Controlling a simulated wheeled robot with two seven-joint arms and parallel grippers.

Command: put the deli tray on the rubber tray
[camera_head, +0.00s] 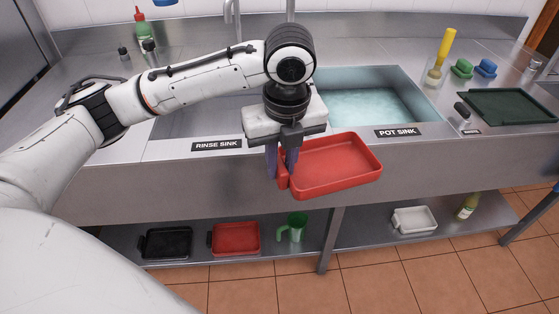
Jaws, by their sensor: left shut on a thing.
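My left gripper (283,165) is shut on the red deli tray (340,186), gripping it at its left end. The tray is held in the air in front of the sink's front edge, roughly level, with its open side up. The dark green rubber tray (510,107) lies flat on the counter at the far right, and its visible surface is bare. The held tray is well to the left of it and apart from it. My right gripper is not in view.
The water-filled pot sink (365,104) lies behind the held tray. A yellow-handled brush (440,60), a green sponge (463,69) and a blue sponge (486,68) stand behind. The shelf below holds trays and a green jug (295,228).

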